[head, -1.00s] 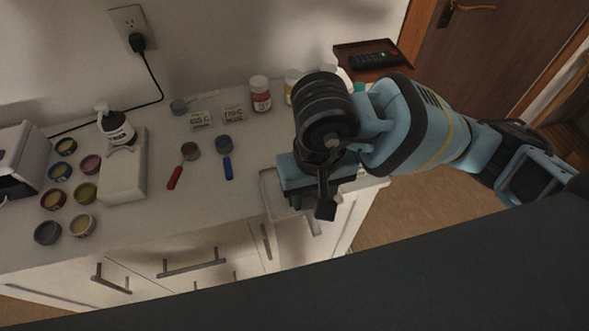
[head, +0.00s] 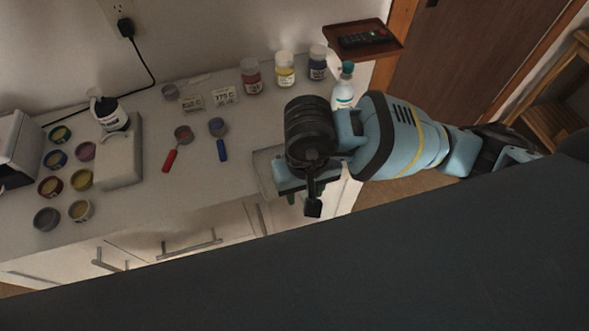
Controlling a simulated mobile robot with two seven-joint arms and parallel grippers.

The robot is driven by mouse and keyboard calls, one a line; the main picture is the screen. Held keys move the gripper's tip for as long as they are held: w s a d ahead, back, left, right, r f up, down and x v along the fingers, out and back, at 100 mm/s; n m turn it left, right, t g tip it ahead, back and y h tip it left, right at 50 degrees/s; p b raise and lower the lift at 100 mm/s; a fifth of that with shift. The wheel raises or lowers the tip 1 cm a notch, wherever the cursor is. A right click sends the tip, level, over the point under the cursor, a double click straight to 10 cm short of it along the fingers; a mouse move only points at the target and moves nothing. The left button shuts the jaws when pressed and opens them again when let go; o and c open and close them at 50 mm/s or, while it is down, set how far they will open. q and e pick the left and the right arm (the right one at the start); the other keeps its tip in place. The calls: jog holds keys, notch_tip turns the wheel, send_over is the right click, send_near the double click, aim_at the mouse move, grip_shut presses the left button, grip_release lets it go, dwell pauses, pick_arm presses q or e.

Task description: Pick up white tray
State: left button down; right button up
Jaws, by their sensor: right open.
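The white tray (head: 262,161) lies flat at the front right end of the counter. Only its left part shows; my right gripper and wrist hide the rest. My right gripper (head: 302,203) is over the tray's front right area, near the counter's front edge, with its jaws open. One dark finger points down in front. I cannot tell whether the fingers touch the tray. My left gripper is not in view.
Several jars (head: 285,70) line the back. A red-handled scoop (head: 176,150) and a blue-handled scoop (head: 220,140) lie left of the tray. A brown shelf (head: 378,49) holds a remote.

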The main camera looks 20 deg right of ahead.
jog(key=shift+f, duration=0.4)
grip_shut()
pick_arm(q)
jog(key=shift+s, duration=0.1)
pick_arm(e)
jog(key=shift+r, duration=0.15)
